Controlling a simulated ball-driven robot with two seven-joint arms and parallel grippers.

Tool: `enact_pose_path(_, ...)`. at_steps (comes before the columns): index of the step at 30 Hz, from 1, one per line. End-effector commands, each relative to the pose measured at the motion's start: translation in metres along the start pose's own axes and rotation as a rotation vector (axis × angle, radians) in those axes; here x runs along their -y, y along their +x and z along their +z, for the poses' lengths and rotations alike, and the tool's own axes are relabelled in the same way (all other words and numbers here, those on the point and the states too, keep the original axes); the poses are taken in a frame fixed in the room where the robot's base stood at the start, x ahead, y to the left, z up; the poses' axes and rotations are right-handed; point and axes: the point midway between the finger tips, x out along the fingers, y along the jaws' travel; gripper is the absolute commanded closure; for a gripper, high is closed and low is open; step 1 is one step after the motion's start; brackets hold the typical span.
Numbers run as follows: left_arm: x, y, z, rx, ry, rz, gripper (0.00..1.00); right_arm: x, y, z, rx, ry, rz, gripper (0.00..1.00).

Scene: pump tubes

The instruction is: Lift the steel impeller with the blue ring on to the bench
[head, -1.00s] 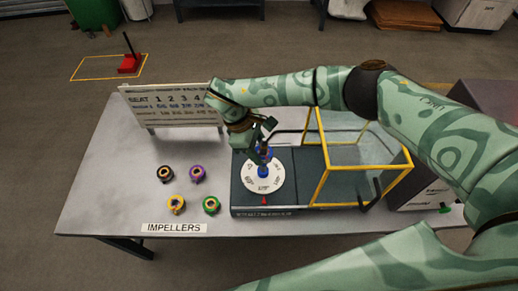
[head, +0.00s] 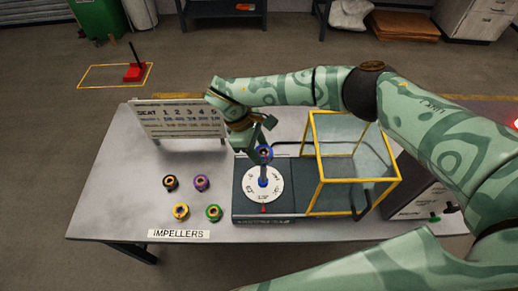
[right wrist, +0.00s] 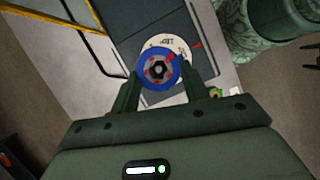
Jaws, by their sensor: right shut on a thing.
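The impeller with the blue ring (head: 264,153) is held by my right gripper (head: 261,146) above the back part of the machine's white dial (head: 251,184). In the right wrist view the blue-ringed impeller (right wrist: 158,70) sits between the two fingers of my right gripper (right wrist: 158,88), its dark hub facing the camera. A blue post (head: 263,179) stands at the dial's middle, below the impeller. The bench (head: 120,190) is the pale grey table, bare at its left. My left gripper is not in view.
Black (head: 171,183), purple (head: 201,182), yellow (head: 181,212) and green (head: 213,213) impellers stand above the IMPELLERS label (head: 179,234). A yellow-framed clear guard (head: 318,160) is right of the dial. A seat sign (head: 180,119) stands at the back left.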

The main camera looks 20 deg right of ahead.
Motion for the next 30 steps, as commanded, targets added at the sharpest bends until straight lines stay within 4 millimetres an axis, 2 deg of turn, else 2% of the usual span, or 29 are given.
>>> enact_pose_path(21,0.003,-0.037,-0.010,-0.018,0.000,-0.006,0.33,0.000,-0.043,0.018,-0.001,0.000,0.001,0.88)
enact_pose_path(30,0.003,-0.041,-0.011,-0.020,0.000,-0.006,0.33,0.000,-0.047,0.019,0.000,0.000,0.000,0.88)
